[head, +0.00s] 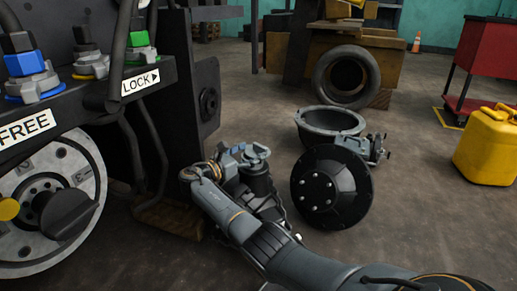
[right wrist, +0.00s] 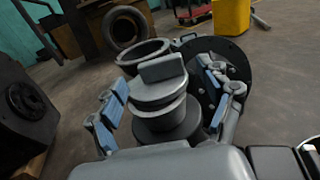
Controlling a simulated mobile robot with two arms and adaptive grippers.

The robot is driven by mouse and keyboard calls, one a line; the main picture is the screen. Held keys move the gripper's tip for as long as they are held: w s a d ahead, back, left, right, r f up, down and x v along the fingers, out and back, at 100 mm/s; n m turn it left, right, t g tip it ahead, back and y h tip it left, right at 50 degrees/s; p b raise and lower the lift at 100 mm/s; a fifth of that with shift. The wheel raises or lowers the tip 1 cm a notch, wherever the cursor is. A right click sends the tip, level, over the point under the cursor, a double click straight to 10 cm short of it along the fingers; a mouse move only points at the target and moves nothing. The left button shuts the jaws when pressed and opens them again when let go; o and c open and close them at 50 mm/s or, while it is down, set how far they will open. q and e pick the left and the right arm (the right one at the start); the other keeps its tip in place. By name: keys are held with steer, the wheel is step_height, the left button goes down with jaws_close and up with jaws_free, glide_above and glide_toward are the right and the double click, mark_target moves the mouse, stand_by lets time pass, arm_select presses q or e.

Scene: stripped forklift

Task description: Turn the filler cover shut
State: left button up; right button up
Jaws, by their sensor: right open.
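The filler cover appears to be the black disc (head: 331,187) with bolts on its face. It stands tilted up, open, in front of the round grey filler bowl (head: 330,121), with a small bracket (head: 378,147) at its upper right. In the right wrist view the disc (right wrist: 238,72) is at the right, behind a finger, and the bowl (right wrist: 142,54) is at upper middle. My right gripper (head: 247,155) is open, left of the disc and apart from it. A dark capped cylinder (right wrist: 158,92) shows between its blue-padded fingers; contact cannot be told. My left gripper is not in view.
The forklift panel with FREE (head: 27,128) and LOCK (head: 141,83) labels and a wheel (head: 40,180) fill the left. A tyre (head: 346,77) leans on a crate behind the bowl. A yellow can (head: 486,146) and red cart (head: 486,47) stand right. Floor between is clear.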

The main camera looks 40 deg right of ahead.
steer(key=a, duration=0.7)
steer(key=shift+s+a, duration=0.25)
steer(key=shift+s, duration=0.05)
steer(key=shift+c, duration=0.2)
